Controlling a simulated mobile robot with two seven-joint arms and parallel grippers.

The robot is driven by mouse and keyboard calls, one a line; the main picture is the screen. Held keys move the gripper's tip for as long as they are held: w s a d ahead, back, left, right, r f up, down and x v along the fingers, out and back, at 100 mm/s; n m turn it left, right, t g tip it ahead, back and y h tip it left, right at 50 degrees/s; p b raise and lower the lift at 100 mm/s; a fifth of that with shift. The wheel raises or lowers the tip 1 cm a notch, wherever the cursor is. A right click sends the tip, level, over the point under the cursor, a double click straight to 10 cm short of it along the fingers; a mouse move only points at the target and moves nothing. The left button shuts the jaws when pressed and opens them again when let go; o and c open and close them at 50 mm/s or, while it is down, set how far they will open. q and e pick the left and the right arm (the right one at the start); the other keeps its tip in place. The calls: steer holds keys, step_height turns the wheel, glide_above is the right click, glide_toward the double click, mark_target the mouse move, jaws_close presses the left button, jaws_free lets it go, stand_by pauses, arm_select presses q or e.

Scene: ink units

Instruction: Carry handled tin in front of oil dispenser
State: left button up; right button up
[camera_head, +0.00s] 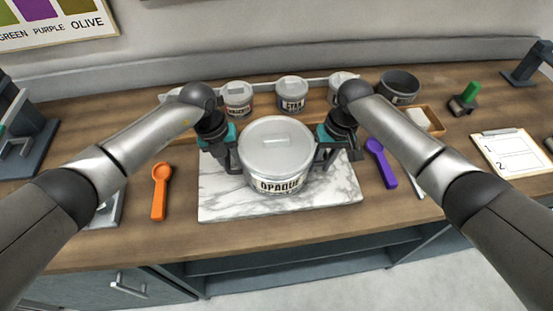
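The large grey tin (277,149), labelled OPAQUE and with a pale lid, is at the middle of a white marble board (330,197). I cannot tell whether it rests on the board or is slightly above it. My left gripper (231,158) is at its left side and my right gripper (325,156) at its right side, both at dark side brackets that look like handles. The fingertips are too small and dark to show whether they are closed. No thing is clearly an oil dispenser; a dark piece with a green top (466,97) stands at the back right.
Several small labelled tins (237,97) stand in a row behind the board. A dark bowl (399,86) is at back right. An orange scoop (160,190) lies left of the board, a purple scoop (381,162) right. A clipboard (513,152) lies far right.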

arm_select(q)
jaws_close()
arm_select(e)
jaws_close()
stand_by(1.1)
arm_select(q)
steer(key=shift+w+r, duration=0.15)
steer(key=shift+w, duration=0.05)
arm_select(e)
steer(key=shift+w+r, duration=0.15)
